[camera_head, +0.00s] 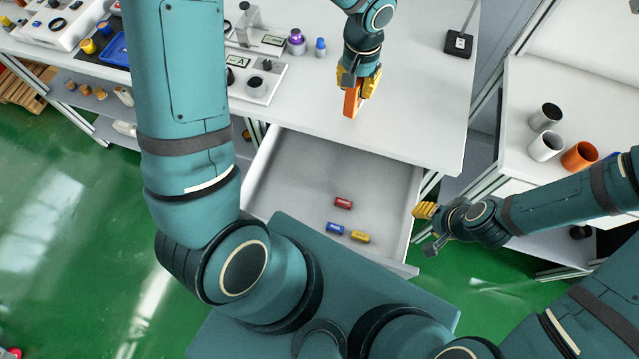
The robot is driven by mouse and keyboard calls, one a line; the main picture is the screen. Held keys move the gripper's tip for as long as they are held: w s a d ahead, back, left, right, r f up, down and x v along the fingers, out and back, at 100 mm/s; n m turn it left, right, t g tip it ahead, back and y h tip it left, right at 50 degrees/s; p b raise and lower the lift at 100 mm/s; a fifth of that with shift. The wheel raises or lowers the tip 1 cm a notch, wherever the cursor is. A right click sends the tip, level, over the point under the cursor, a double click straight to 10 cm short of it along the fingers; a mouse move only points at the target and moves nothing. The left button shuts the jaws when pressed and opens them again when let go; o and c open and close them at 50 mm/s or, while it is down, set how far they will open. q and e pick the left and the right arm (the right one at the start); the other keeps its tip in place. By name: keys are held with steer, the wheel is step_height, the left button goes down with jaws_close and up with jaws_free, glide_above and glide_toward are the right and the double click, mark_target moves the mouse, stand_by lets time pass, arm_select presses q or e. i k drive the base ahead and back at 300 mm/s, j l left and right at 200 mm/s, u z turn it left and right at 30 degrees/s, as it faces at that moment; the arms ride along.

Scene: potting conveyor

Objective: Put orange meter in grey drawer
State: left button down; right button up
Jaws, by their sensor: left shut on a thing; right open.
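The orange meter (352,100) is in my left gripper (358,84), just above the white table near its front edge. I cannot tell whether it touches the table top. The gripper's yellow fingers are shut on it. The grey drawer (290,170) is pulled out below the table, in front of the meter. A red (343,202), a blue (335,229) and a yellow (360,237) small cylinder lie inside it. My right gripper (425,228) is open and empty at the drawer's right side.
The table (420,110) carries instruments at its left, a purple-topped bottle (296,42), a blue bottle (320,47) and a black box (459,44). A right-hand bench holds white (545,146) and orange (579,156) cups. The drawer's upper middle is clear.

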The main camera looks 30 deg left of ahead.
mark_target(300, 209)
steer(key=k+l+u, duration=0.25)
steer(key=l+u, duration=0.25)
steer(key=k+l, duration=0.35)
steer(key=l, duration=0.15)
